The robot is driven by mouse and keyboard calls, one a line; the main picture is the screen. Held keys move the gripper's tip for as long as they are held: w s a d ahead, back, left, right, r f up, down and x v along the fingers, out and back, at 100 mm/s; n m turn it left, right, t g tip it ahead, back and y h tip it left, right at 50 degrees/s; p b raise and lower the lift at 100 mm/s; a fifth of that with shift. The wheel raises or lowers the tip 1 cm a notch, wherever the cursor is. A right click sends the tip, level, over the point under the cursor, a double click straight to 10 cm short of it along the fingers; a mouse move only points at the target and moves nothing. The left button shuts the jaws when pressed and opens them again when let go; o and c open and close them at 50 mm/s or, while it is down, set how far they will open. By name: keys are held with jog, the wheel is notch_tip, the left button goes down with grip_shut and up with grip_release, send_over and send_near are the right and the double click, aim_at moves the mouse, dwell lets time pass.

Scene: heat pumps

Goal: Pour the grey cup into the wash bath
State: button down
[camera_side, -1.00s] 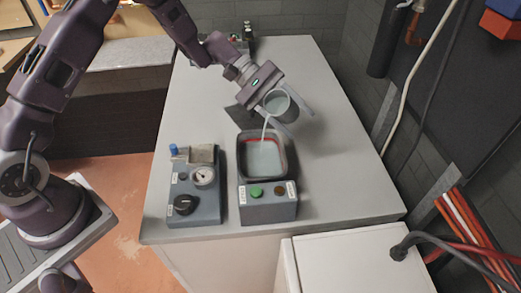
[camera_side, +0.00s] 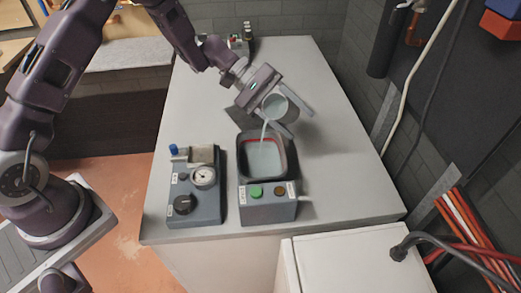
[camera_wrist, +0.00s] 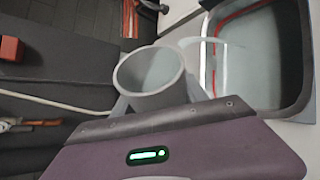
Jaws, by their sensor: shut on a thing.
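My gripper (camera_side: 291,112) is shut on the grey cup (camera_side: 280,108) and holds it tilted above the back edge of the wash bath. A thin pale stream (camera_side: 264,128) runs from the cup's lip down into the wash bath (camera_side: 290,158). The bath is a dark open basin with a red line inside, partly full of pale liquid. A control box with a green and a brown button forms its front. In the wrist view the cup (camera_wrist: 150,72) shows its round mouth, and the bath (camera_wrist: 308,50) lies at the upper right.
A grey device (camera_side: 194,188) with a gauge, a black knob and a blue cap stands left of the bath. Small bottles (camera_side: 247,32) stand at the far end of the table. The table (camera_side: 345,165) is clear to the right. A white cabinet (camera_side: 345,265) stands in front.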

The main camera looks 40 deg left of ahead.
jog(key=shift+w+r+m+t, duration=0.1)
jog(key=shift+r+m+t, duration=0.2)
jog(key=shift+r+m, duration=0.1)
dwell(0.8)
jog(key=shift+w+f+m+t+b, duration=0.15)
jog(key=shift+f+m+t, duration=0.15)
jog(key=shift+m+t, duration=0.2)
jog(key=shift+f+m+t+b, duration=0.15)
jog(key=shift+f+m+t, duration=0.1)
jog(key=shift+m+t, duration=0.25)
dwell(2.2)
jog(key=shift+s+r+h, duration=0.1)
jog(key=shift+s+h, duration=0.1)
jog(key=shift+h, duration=0.1)
dwell(0.6)
jog(key=shift+w, duration=0.1)
jog(key=shift+w+r+n+g, duration=0.2)
jog(key=shift+n+g, duration=0.2)
jog(key=shift+s+r+n+g, duration=0.2)
jog(key=shift+n+g, duration=0.3)
